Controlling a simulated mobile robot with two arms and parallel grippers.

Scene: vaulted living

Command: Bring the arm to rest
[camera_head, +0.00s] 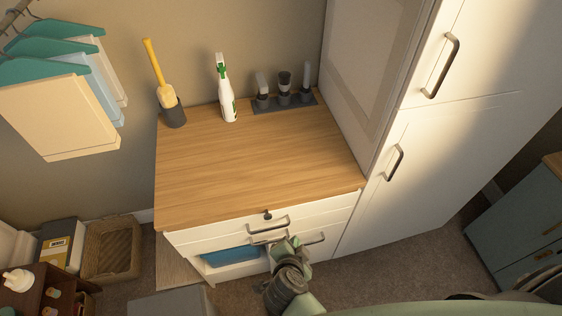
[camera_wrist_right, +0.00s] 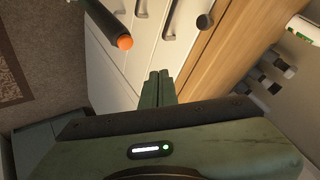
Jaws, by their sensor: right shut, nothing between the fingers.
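My right gripper (camera_head: 290,244) is in front of the white drawer fronts of the wood-topped cabinet, near their pull handles. In the right wrist view its two green fingers (camera_wrist_right: 158,76) are together, with nothing between them. I cannot tell whether the fingertips touch the cabinet front. My right arm comes up from the bottom of the head view, with its grey wrist below the gripper. My left gripper is in neither view.
A wooden countertop (camera_head: 250,165) holds a yellow-handled brush in a grey holder (camera_head: 174,112), a spray bottle (camera_head: 226,90) and a dark rack (camera_head: 285,103). A low compartment shows something blue (camera_head: 230,254). A tall white cupboard (camera_head: 420,150) stands right; a wicker basket (camera_head: 112,248) stands left.

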